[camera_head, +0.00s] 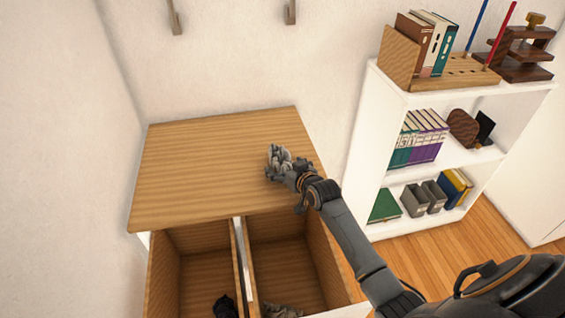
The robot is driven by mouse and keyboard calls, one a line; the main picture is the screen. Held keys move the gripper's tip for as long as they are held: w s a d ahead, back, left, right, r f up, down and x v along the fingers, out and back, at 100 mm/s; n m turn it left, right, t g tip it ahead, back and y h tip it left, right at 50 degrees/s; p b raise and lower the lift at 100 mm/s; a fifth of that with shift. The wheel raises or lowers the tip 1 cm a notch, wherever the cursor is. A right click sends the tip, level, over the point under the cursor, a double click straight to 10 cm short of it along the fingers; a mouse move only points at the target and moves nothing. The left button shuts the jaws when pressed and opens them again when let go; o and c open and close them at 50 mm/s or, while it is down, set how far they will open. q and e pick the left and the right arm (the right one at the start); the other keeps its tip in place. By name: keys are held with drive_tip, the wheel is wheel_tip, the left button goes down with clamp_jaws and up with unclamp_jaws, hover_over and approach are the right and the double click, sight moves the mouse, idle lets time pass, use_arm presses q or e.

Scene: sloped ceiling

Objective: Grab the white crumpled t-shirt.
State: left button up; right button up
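A crumpled greyish-white cloth (282,311) lies in the right open drawer, at the bottom edge of the picture. It is partly cut off, and I cannot tell for sure that it is the white t-shirt. My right gripper (277,155) is above the wooden top of the dresser (190,165), well beyond the cloth. No cloth shows at the gripper, but its fingers are too small and dark to tell whether they are open or shut. My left gripper is not in view.
A dark crumpled item (224,307) lies in the left drawer. A thin divider (243,262) stands between the drawers. A white shelf (375,135) with books and boxes stands to the right. The dresser top is otherwise bare. Walls stand behind and left.

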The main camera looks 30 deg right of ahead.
drive_tip(key=c, duration=1.1)
drive_tip(key=shift+r, duration=0.15)
